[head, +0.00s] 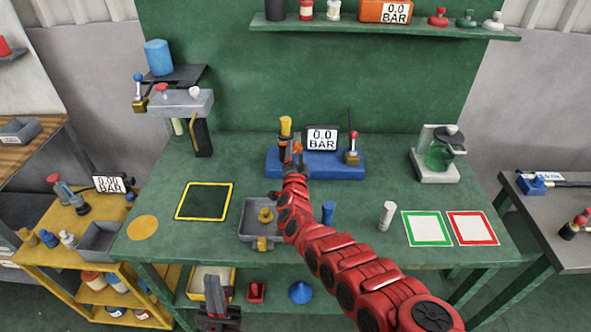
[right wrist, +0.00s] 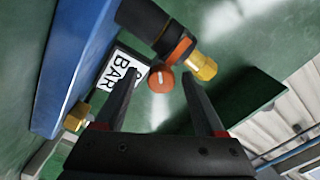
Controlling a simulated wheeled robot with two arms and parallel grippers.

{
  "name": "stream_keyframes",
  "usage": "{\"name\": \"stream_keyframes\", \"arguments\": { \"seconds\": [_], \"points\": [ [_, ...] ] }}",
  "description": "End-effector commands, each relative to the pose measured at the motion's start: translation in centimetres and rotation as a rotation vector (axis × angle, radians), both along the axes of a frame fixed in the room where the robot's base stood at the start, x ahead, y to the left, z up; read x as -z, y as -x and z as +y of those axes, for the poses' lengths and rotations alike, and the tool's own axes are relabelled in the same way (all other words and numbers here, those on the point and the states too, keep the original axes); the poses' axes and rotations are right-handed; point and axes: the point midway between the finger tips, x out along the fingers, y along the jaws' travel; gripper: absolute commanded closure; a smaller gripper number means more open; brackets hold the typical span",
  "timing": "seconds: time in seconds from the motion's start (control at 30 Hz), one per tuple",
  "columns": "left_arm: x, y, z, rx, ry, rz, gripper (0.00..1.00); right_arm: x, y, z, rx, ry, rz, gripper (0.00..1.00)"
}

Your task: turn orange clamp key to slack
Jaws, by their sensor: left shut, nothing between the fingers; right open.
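The orange clamp key (right wrist: 161,77) is a round knob with a pale line across its face. It sits beside a black cylinder with an orange band (right wrist: 178,50) and a yellow end. In the head view the key (head: 297,147) shows small above the blue base (head: 335,170), partly behind my right gripper (head: 294,164). In the right wrist view my right gripper (right wrist: 159,82) is open, with the key framed between its fingertips; I cannot tell whether they touch it. My left gripper (head: 214,285) is shut and empty, low in front of the bench.
A gauge reading 0.0 BAR (head: 322,139) and a red-topped lever (head: 352,148) stand on the blue base. A grey tray (head: 250,232) holds a brass part. A blue cylinder (head: 328,212) stands beside my right arm.

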Motion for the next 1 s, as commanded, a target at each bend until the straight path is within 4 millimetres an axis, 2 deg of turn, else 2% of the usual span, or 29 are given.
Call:
{"name": "stream_keyframes", "arguments": {
  "seconds": [0.27,0.57,0.8,0.9,1.0],
  "points": [
    [-2.6,0.0,0.0,0.0,0.0,0.0,1.0,-0.6,2.7,-0.4,0.006,-0.006,0.002,0.29],
    [-3.4,0.0,0.0,0.0,0.0,0.0,1.0,-0.1,7.0,-0.5,0.003,-0.002,0.004,0.29],
    [-3.9,0.0,0.0,0.0,0.0,0.0,1.0,-0.2,11.3,-0.6,0.002,0.0,0.001,0.29],
    [-6.5,0.0,0.0,0.0,0.0,0.0,1.0,-1.0,13.1,-0.6,0.002,0.001,0.002,0.29],
    [-7.7,0.0,0.0,0.0,0.0,0.0,1.0,-0.7,14.8,-0.6,0.0,0.001,0.004,0.29]
  ]
}}
